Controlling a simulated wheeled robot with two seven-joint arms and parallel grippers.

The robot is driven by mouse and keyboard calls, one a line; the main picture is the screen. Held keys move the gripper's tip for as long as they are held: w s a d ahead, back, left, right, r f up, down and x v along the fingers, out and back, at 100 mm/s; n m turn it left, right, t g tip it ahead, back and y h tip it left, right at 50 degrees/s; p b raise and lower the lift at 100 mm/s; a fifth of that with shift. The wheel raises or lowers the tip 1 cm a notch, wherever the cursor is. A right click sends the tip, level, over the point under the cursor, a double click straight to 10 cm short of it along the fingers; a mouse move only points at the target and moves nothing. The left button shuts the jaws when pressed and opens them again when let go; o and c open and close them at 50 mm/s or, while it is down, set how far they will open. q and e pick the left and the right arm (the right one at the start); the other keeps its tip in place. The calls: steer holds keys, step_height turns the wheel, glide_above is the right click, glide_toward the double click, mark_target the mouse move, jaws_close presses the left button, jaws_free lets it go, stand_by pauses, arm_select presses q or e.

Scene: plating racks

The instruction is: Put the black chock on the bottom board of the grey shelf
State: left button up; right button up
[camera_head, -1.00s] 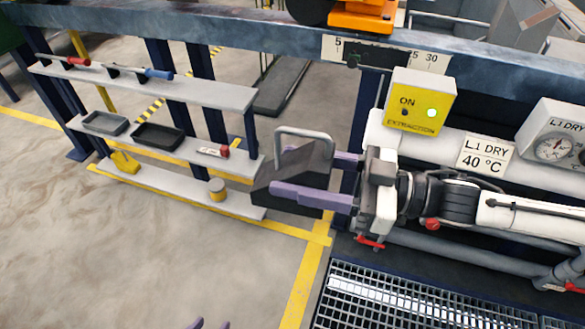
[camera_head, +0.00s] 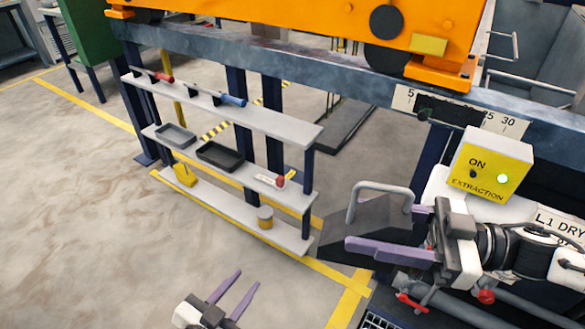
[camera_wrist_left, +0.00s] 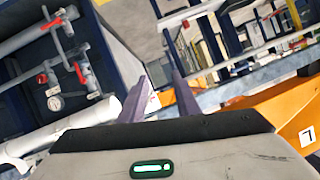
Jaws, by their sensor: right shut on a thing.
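The black chock (camera_head: 375,225), a dark wedge with a grey loop handle, is held by my right gripper (camera_head: 382,228), whose purple fingers are shut on it. It hangs in the air to the right of the grey shelf (camera_head: 270,124), partly covered by the near finger. The shelf's bottom board (camera_head: 228,211) bears a yellow object at its left and a small yellow-banded can (camera_head: 265,217) towards its right end. Bare board shows between them. My left gripper (camera_head: 247,279) is open and empty in front of the shelf; its fingers also show in the left wrist view (camera_wrist_left: 165,80).
The middle board holds a grey tray (camera_head: 176,135), a black tray (camera_head: 219,156) and a red-and-white item (camera_head: 270,180). Red and blue-handled tools lie on the top board. A yellow extraction box (camera_head: 490,172) stands at right. Floor in front of the shelf is clear.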

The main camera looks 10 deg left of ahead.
steer(key=shift+r, duration=0.1)
arm_select(q)
steer(key=w+d+r+m+t+h, duration=0.2)
steer(key=w+r+m+h, duration=0.15)
steer(key=r, duration=0.45)
steer(key=w+d+r+m+t+h, duration=0.1)
steer(key=w+r+m+h, duration=0.2)
steer(key=r+m, duration=0.3)
steer(key=w+d+r+m+t+h, duration=0.2)
steer(key=w+r+m+h, duration=0.15)
steer(key=r, duration=0.55)
steer(key=s+d+r+m+g+h, duration=0.2)
steer(key=d+r+m+g+h, duration=0.2)
steer(key=r+m+g+h, duration=0.65)
steer(key=m+g+y, duration=0.6)
steer(key=m+g, duration=0.4)
steer(key=m, duration=0.9)
glide_toward(376, 187)
steer(key=a, duration=0.2)
steer(key=d, duration=1.2)
steer(key=shift+s+f, duration=0.25)
steer(key=shift+s, duration=0.15)
